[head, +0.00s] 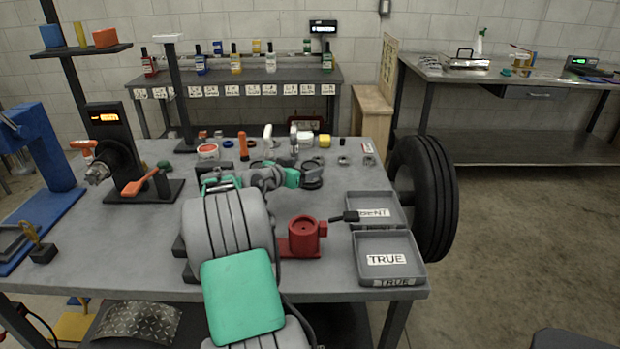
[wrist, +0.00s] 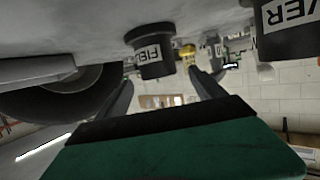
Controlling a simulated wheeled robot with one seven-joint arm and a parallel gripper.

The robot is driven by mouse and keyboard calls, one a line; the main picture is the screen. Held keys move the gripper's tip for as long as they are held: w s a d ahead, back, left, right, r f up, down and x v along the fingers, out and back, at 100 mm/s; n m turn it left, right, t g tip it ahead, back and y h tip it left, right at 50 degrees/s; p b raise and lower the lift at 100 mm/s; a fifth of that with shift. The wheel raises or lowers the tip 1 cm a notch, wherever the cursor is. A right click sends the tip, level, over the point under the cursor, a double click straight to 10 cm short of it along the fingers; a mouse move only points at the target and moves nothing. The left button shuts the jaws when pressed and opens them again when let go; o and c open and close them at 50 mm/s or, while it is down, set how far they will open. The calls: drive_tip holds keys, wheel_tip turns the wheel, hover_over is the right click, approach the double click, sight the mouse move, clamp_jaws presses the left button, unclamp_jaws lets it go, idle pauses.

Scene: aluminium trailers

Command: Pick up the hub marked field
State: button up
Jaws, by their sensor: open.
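The hub marked field is a dark, short cylinder (wrist: 152,50) with a white label reading "FIE…", its end letters cut off. It appears upside down in the wrist view, on the grey tabletop. My gripper (wrist: 163,93) is open, its two dark fingers apart and nothing between them. The hub shows beyond the fingertips, nearer the left finger, apart from them as far as I can see. In the head view my gripper (head: 312,178) reaches over the middle of the bench; I cannot single out the field hub there.
Another dark hub (wrist: 287,30) with a label ending "VER" stands to the right in the wrist view. On the bench are a red fixture (head: 303,237), a tray marked TRUE (head: 390,244) and a partly covered tray (head: 372,198) behind it. A large tyre (head: 437,200) stands at the right edge.

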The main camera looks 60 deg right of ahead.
drive_tip(key=x, duration=0.2)
drive_tip(key=shift+d+f, duration=0.1)
drive_tip(key=shift+d, duration=0.2)
drive_tip(key=shift+c, duration=0.5)
drive_tip(key=shift+s, duration=0.1)
clamp_jaws()
